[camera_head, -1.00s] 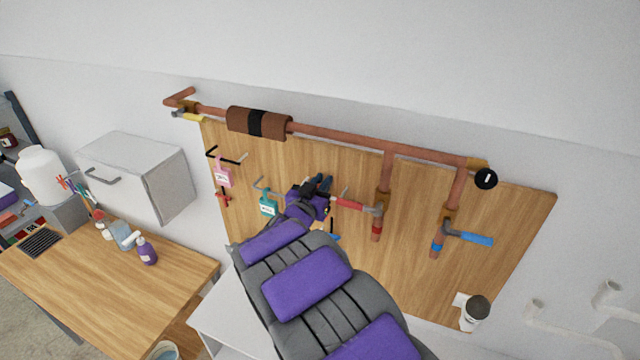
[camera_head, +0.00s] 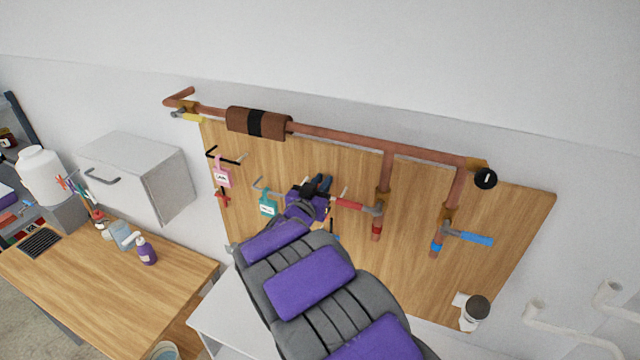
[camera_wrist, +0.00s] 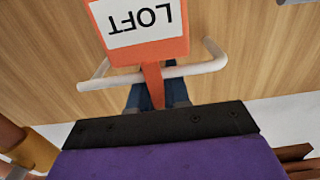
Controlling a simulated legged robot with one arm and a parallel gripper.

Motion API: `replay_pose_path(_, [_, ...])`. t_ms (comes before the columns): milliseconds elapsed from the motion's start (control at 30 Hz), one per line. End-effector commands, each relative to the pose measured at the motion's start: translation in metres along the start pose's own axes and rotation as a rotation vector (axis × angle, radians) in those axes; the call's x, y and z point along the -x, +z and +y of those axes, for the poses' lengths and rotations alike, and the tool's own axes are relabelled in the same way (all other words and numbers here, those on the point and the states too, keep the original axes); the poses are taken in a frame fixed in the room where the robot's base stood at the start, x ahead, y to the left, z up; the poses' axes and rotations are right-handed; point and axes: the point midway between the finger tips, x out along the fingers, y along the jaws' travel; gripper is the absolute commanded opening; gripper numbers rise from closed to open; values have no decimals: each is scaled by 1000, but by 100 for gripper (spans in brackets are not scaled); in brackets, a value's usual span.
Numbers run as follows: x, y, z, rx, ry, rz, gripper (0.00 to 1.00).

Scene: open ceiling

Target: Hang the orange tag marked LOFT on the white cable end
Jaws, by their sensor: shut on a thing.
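The orange tag marked LOFT (camera_wrist: 176,50) shows upside down at the top of the wrist view, with a white label. Its narrow orange strap (camera_wrist: 153,85) runs down between the fingers of my gripper (camera_wrist: 150,98). My gripper is shut on the strap. The white cable end (camera_wrist: 205,69), with bent tips, crosses at the strap, showing on both sides of it. I cannot tell whether the strap is looped around it or only lies across it. In the head view my gripper (camera_head: 320,184) is at the wooden board, and my arm hides the tag.
The wooden board (camera_head: 500,260) carries copper pipes (camera_head: 340,140). A pink tag (camera_head: 222,177) hangs on a black cable end and a teal tag (camera_head: 268,208) on a grey one, both to the left. A red-handled valve (camera_head: 348,203) is close right of my gripper.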

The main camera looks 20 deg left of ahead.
Motion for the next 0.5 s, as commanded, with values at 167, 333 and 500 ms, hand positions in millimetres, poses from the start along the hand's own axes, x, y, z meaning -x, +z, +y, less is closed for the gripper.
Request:
replay_pose_path(167, [0, 4, 0, 0, 0, 0, 0])
replay_pose_path(333, [0, 8, 0, 1, -1, -2, 0])
replay_pose_path(500, [0, 13, 0, 3, 0, -7, 0])
